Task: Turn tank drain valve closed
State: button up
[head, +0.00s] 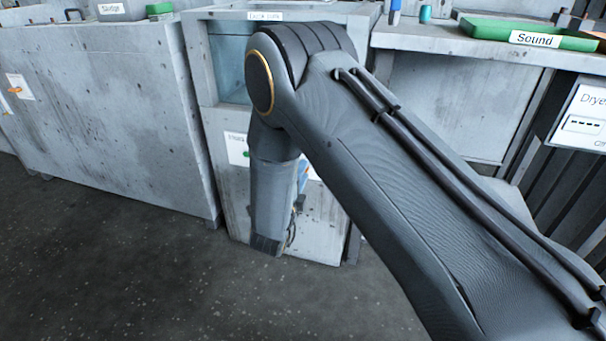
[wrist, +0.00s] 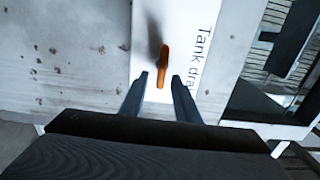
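In the wrist view, the tank drain valve handle (wrist: 162,66) is a narrow orange lever. My gripper (wrist: 161,77) is open, with one dark finger on each side of the lever's lower end. A gap shows between the lever and each finger, so it is not gripped. I cannot tell how deep the lever sits between them. In the head view, my arm hides the valve and my fingers.
In the head view, a grey cabinet with a glass tank (head: 228,68) stands behind my arm. A large grey bench (head: 110,120) is at left, and a counter with a green "Sound" tray (head: 490,29) is at right. The dark floor (head: 130,270) in front is clear.

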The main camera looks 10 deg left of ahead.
jog(key=s+p, duration=0.2)
jog(key=s, duration=0.5)
jog(key=shift+s+a, duration=0.3)
